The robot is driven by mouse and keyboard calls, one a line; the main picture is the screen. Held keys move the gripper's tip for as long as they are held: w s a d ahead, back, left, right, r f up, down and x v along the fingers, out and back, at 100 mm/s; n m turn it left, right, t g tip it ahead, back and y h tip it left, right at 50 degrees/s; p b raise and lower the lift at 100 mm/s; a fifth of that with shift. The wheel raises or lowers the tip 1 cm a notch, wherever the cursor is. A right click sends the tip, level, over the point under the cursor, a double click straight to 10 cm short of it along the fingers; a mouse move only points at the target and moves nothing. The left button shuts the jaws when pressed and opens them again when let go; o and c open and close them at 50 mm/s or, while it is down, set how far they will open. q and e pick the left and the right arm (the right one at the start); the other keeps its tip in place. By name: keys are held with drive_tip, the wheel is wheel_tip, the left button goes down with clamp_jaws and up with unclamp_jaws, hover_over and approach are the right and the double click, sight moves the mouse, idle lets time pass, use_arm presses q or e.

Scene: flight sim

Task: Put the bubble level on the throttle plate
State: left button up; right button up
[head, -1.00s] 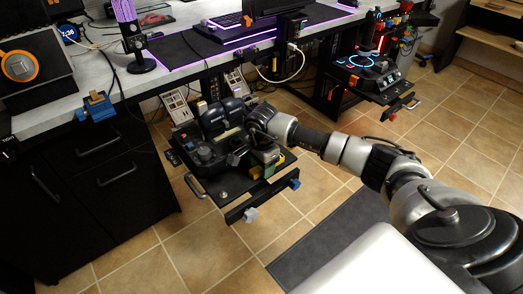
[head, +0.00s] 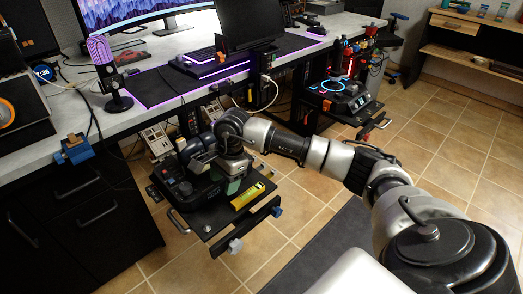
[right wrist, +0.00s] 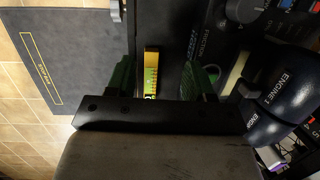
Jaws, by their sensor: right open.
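The yellow bubble level (head: 252,195) lies on the front right part of the black throttle plate (head: 212,222), beside the throttle unit (head: 178,189). In the right wrist view the level (right wrist: 151,72) lies between my two green-padded fingers, nearer the left one, with gaps on both sides. My right gripper (head: 236,182) is open and empty, close above the plate just behind the level; its wrist hides part of the throttle. My left gripper is not in view.
The throttle levers (right wrist: 275,85) stand close to the right finger. A desk with a microphone (head: 112,75) and keyboard is behind. A second side plate with a joystick (head: 345,100) is at the right. A dark floor mat (head: 318,250) lies in front.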

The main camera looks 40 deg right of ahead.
drive_tip(key=s+a+m+t+y, duration=0.15)
drive_tip(key=a+y, duration=0.45)
drive_tip(key=a, duration=0.7)
drive_tip(key=s+a+r+m+t+y, duration=0.3)
drive_tip(key=a+r+m+t+y, duration=0.2)
drive_tip(key=a+r+m+y, duration=0.3)
drive_tip(key=d+r+m+t+h, duration=0.1)
drive_tip(key=d+m+t+h, duration=0.4)
drive_tip(key=m, duration=0.7)
drive_tip(key=d+m+t+h, duration=0.3)
drive_tip(key=m+t+h, duration=0.2)
drive_tip(key=m+t, duration=0.5)
drive_tip(key=s+d+f+m+g+h, duration=0.3)
drive_tip(key=d+f+m+g+h, duration=0.25)
drive_tip(key=m, duration=0.65)
drive_tip(key=s+f+m+g, duration=0.4)
drive_tip(key=s+f+g, duration=0.2)
drive_tip(key=s, duration=0.3)
drive_tip(key=s+f+m+g, duration=0.5)
drive_tip(key=s+f+g, duration=0.1)
drive_tip(key=s, duration=0.4)
drive_tip(key=shift+s+d+f+g+h, duration=0.15)
drive_tip(key=shift+s+d+g+h, duration=0.05)
drive_tip(key=shift+d+g+h, duration=0.2)
